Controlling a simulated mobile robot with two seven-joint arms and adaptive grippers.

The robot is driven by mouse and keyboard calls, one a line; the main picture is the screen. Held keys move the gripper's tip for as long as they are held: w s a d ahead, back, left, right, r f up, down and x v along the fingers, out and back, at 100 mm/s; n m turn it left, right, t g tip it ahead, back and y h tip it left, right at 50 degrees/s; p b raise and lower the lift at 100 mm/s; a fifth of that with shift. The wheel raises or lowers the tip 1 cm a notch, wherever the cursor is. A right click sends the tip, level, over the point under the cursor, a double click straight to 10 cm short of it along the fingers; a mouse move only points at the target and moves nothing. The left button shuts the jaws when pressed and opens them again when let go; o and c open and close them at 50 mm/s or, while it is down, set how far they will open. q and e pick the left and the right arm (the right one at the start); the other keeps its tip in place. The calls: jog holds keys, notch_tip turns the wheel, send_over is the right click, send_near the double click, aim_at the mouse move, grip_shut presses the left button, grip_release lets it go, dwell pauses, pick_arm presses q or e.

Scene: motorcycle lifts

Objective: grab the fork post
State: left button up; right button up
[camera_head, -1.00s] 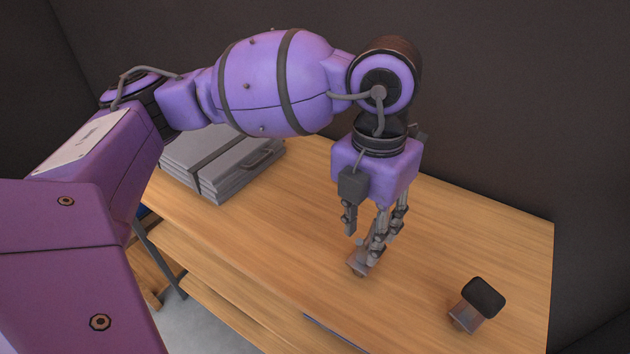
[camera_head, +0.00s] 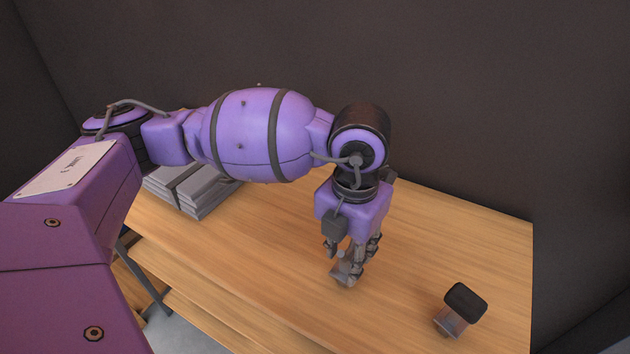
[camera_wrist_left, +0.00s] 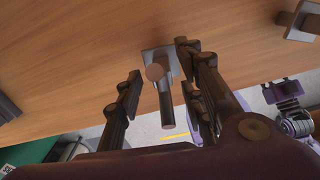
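The fork post is a grey metal square plate with a short dark cylindrical post and a round brownish knob. In the left wrist view the fork post (camera_wrist_left: 166,103) stands between the two fingers of my left gripper (camera_wrist_left: 160,66). The fingers are open, with a visible gap on both sides of it. In the head view my left gripper (camera_head: 346,262) points down at the table, and the plate of the fork post (camera_head: 345,280) shows below its fingertips, the rest largely hidden by the fingers. My right gripper is in neither view.
The wooden table (camera_head: 270,255) carries a grey piece with a black pad on top (camera_head: 465,300), to the right of my gripper. A stack of grey flat cases (camera_head: 195,190) lies at the back left. Dark walls stand behind. Table between these is clear.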

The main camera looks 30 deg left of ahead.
pick_arm(q)
grip_shut()
jog(key=shift+r, duration=0.1)
